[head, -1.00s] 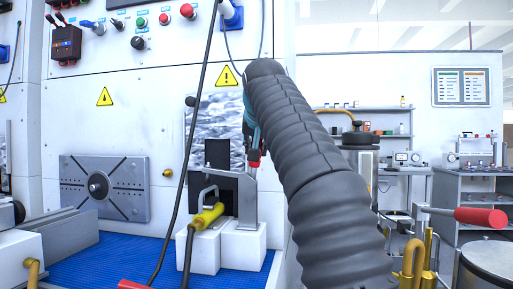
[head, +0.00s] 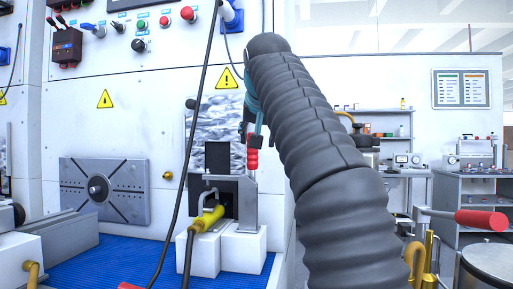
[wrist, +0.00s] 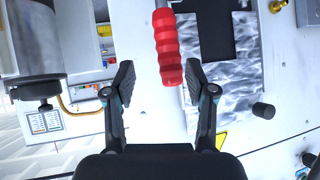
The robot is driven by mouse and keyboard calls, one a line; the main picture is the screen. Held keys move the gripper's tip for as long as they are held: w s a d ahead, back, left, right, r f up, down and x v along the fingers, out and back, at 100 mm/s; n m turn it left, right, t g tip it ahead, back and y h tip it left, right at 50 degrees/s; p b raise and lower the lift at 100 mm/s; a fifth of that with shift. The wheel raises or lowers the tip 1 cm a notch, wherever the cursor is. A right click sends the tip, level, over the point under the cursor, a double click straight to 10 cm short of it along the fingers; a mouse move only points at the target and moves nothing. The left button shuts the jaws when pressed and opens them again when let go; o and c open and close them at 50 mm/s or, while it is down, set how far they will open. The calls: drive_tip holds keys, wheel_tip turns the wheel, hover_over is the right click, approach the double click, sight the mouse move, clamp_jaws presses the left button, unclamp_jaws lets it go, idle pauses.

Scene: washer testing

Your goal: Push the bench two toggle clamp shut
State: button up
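The toggle clamp (head: 247,203) is a grey metal frame on white blocks at the right end of the blue bench. Its red ribbed handle (head: 252,159) stands upright above it, just below my gripper (head: 249,120), which my arm partly hides. In the wrist view the red handle (wrist: 167,48) hangs between and a little beyond the open fingertips (wrist: 160,80), nearer the right one. I see a gap on both sides of the handle, and nothing is gripped. I cannot tell the depth between fingers and handle.
A yellow-handled part (head: 207,219) with a black cable sits beside the clamp on the white blocks. The blue mat (head: 115,262) is clear in the middle. A wall panel (head: 115,130) stands close behind. A lever with a red grip (head: 481,219) is at the right.

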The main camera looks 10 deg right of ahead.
drive_tip(key=v, duration=0.6)
drive_tip(key=shift+s, duration=0.1)
idle(0.4)
